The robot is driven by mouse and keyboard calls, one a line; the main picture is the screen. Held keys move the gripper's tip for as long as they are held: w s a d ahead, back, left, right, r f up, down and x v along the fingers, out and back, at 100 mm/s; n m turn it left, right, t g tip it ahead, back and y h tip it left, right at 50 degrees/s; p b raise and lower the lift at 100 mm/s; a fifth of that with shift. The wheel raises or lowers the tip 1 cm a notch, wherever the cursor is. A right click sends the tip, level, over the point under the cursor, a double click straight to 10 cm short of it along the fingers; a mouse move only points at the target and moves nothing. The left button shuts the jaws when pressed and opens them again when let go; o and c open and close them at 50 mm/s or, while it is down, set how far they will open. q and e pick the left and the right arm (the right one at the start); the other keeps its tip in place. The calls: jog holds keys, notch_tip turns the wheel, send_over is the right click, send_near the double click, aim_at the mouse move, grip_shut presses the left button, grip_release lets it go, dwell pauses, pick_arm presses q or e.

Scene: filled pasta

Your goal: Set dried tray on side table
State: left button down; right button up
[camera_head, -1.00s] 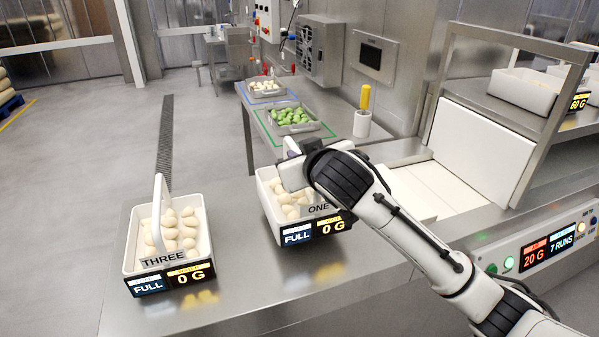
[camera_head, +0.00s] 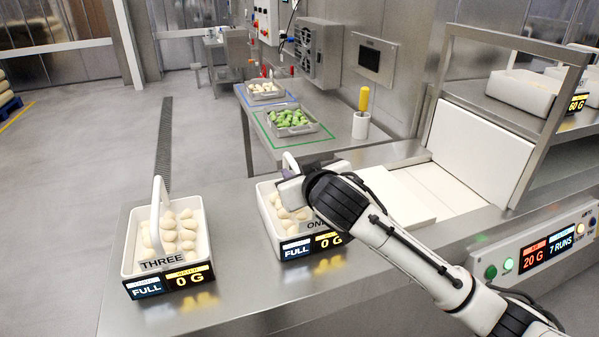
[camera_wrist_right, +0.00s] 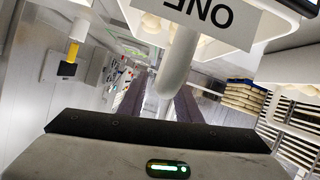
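White tray ONE (camera_head: 262,205), holding pale filled pasta, is low at or very near the steel counter; its front displays read FULL and 0 G. My right gripper (camera_wrist_right: 160,105) is at its arched handle (camera_wrist_right: 178,60), with a dark finger on each side, and looks shut on it. My wrist hides part of the tray and the fingers in the head view. The side table (camera_head: 256,133) stands behind, bearing a metal tray with pale pieces (camera_head: 264,96) in a blue outline and one with green pieces (camera_head: 308,133) in a green outline. My left gripper is out of view.
White tray THREE (camera_head: 203,240), full of pale pasta, stands on the counter (camera_head: 240,290) at left. A holder with a yellow-handled tool (camera_head: 361,125) stands at the side table's right. A white panel (camera_head: 480,155) and metal frame rise at right. Counter between the trays is clear.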

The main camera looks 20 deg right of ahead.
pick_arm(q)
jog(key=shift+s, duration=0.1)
pick_arm(e)
jog(key=v, duration=1.2)
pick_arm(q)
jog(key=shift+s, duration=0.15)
pick_arm(e)
jog(key=shift+s+d, duration=0.1)
